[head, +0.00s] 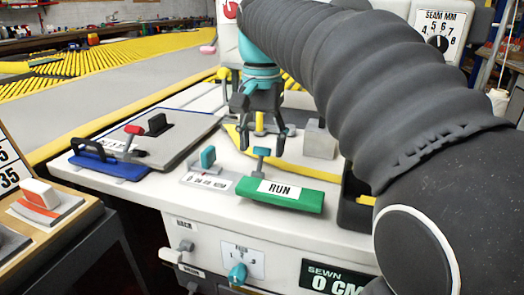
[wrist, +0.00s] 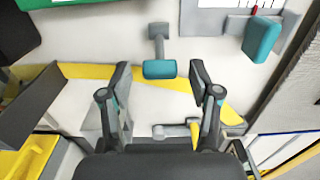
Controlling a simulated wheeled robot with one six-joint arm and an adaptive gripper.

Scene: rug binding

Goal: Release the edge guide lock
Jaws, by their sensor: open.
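My gripper (head: 260,148) points down over the white machine top, open and empty. A teal T-handled lever (head: 261,152) on a grey stem stands behind the green RUN bar (head: 285,195). In the wrist view the teal lever (wrist: 160,69) shows between my fingertips (wrist: 160,74), with a gap on each side. A teal upright paddle (head: 208,157) stands on a plate with a number scale to the left; it is also in the wrist view (wrist: 262,39). No label reads edge guide lock, so I cannot tell which of the two it is.
A pale block (head: 319,140) is right of my gripper. A yellow strip (wrist: 85,72) crosses the white top. The SEWN display (head: 335,280) reads 0 CM.

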